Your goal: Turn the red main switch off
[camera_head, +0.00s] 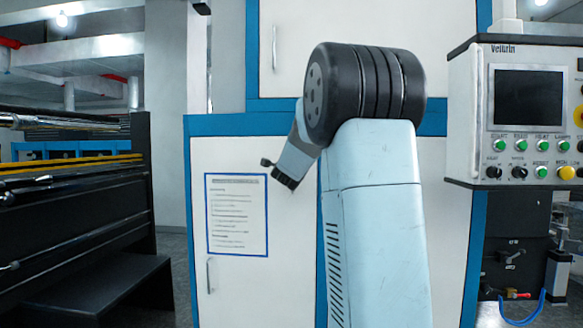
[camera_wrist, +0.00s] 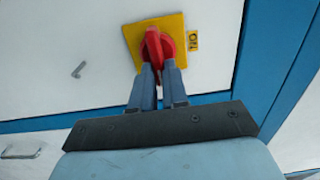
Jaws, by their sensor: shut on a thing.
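The red main switch (camera_wrist: 153,42) sits on a yellow square plate (camera_wrist: 133,33) on a white cabinet door, near the top middle of the wrist view. A small yellow label (camera_wrist: 194,41) reading "ON", turned sideways, is just right of the plate. My gripper (camera_wrist: 159,69) is shut on the red switch handle, one finger on each side of its lower part. The handle stands roughly upright in the wrist view, and the fingers cover part of it. In the head view my arm blocks the area, and neither switch nor fingers show.
A white cabinet with blue frame (camera_head: 217,125) stands ahead, with a posted sheet (camera_head: 237,214) and a door handle (camera_head: 210,275). A control panel (camera_head: 528,110) with screen and buttons is at right. A dark roller machine (camera_head: 75,220) stands at left.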

